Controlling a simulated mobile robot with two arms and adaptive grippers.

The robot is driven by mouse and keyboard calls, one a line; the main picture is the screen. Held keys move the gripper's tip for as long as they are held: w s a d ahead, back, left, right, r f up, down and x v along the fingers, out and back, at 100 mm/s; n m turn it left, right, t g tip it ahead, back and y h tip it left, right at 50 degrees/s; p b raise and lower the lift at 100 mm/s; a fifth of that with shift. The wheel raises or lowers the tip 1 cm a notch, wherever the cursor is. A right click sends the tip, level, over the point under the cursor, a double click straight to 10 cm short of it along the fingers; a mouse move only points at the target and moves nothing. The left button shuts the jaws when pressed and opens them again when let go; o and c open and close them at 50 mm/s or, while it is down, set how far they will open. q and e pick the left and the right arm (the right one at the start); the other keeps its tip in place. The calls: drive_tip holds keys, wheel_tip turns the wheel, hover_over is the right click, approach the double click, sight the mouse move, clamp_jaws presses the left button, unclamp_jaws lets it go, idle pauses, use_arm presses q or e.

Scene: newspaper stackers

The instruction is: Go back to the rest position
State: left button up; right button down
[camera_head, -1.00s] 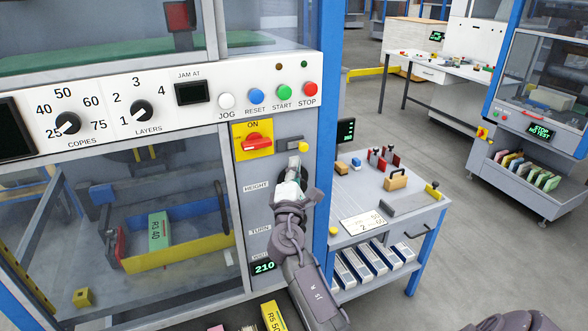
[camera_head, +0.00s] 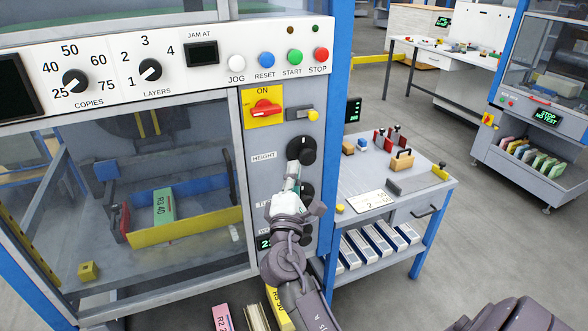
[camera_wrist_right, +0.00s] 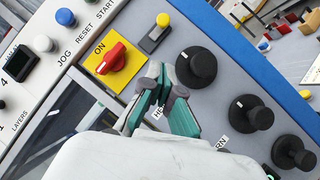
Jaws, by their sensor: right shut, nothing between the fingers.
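My right gripper (camera_head: 292,178) is shut and empty in front of the machine's grey control panel (camera_head: 262,215), just below the black HEIGHT knob (camera_head: 302,150). In the right wrist view its green-padded fingers (camera_wrist_right: 160,82) are together beside the HEIGHT knob (camera_wrist_right: 196,67), seemingly apart from it. A second knob (camera_wrist_right: 250,113) and a third knob (camera_wrist_right: 294,153) lie farther along the panel. In the head view the gripper and wrist partly cover the lower knobs and the green display. My left gripper is not in view.
A red ON switch (camera_head: 264,107) and a yellow-tipped lever (camera_head: 303,114) sit above the gripper. A side table (camera_head: 411,205) with stamps and small blocks stands close on the right. Newspaper bundles (camera_head: 225,318) lie below. Open floor (camera_head: 500,240) extends beyond the table.

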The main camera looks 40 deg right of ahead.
idle(0.4)
